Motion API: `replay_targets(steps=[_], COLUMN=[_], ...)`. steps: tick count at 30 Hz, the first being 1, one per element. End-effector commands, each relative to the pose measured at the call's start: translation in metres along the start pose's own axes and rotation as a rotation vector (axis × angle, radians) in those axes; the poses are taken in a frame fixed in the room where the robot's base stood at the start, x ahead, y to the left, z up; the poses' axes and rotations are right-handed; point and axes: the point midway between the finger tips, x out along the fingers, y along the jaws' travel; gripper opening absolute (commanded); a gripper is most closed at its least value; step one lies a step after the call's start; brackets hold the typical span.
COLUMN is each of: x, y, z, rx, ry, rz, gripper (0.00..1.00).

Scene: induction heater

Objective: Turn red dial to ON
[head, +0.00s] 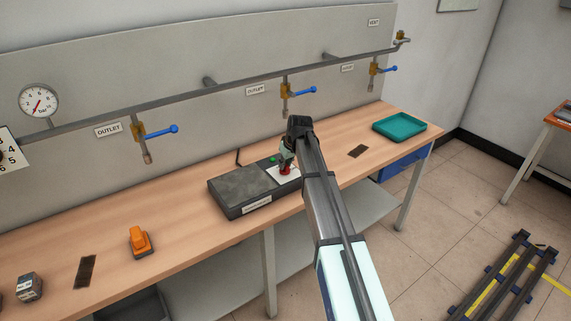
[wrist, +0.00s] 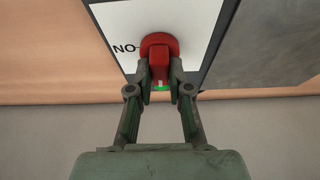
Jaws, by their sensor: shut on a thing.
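The induction heater (head: 238,187) is a dark slab with a white control panel at its right end. The red dial (wrist: 159,48) stands on the white panel (wrist: 118,18); in the head view the dial (head: 285,171) is partly covered by my gripper (head: 286,163). My gripper (wrist: 160,76) is shut on the dial's raised red grip, one finger on each side. A printed label beside the dial reads "NO" in the wrist view, as ON seen upside down. A green button or lamp (head: 272,159) sits behind the dial. Which setting the dial points to is unclear.
The heater stands on a wooden bench (head: 190,231) below a pipe with blue-handled valves (head: 300,91). An orange object (head: 139,241) stands to the left, and a teal tray (head: 400,125) to the right. The bench beside the heater is mostly clear.

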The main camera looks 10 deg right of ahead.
Motion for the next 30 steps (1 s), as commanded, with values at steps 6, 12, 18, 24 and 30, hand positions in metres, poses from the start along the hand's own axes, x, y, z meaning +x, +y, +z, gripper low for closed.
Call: replay_targets(steps=[6, 12, 18, 24, 30], x=[0.0007, 0.0012, 0.0017, 0.0022, 0.0027], y=[-0.0012, -0.0025, -0.0029, -0.0033, -0.0042], z=[0.0007, 0.0001, -0.0004, -0.0009, -0.002], rx=[0.077, 0.212, 0.384, 0.559, 0.734], ry=[-0.001, 0.0, 0.0, -0.001, -0.001], rz=[0.032, 0.089, 0.161, 0.233, 0.306], gripper=[0.0, 0.0, 0.0, 0.0, 0.0])
